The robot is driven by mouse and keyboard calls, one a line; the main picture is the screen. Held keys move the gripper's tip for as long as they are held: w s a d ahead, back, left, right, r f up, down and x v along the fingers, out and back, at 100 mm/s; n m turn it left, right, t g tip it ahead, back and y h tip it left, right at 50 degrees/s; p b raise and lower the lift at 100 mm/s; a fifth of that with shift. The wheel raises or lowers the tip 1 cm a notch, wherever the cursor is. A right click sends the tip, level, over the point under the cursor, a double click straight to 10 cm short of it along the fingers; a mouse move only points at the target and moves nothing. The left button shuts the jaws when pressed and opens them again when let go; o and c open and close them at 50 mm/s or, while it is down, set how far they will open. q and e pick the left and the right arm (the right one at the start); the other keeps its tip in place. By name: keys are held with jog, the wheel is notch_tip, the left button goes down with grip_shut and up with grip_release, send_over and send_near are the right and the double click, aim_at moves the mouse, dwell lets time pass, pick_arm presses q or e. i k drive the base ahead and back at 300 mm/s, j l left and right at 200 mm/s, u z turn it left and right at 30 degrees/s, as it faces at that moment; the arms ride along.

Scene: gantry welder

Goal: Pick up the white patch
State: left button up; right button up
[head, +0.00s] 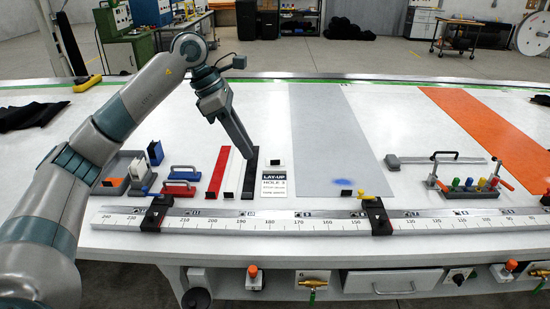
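The white patch (233,172) looks like the narrow white strip lying on the white table, between a red strip (217,172) and a black strip (250,178). A small dark block sits at its near end. My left gripper (249,156) points down near the far part of the white and black strips, overlapping the black one in the head view. Its fingers line up as one dark shape, so I cannot tell its opening or whether it touches anything. My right gripper is not in view.
A lay-up card (274,186) stands right of the strips. Blue and red handled tools (180,181) and a grey tray (116,186) are to the left. A long ruler (300,222) runs along the front. Grey (330,130) and orange (490,125) sheets lie right.

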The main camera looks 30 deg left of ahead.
aim_at(276, 162)
jog(key=i+j, duration=0.35)
jog(key=i, duration=0.15)
jog(key=i+j, duration=0.7)
jog(key=i, duration=0.25)
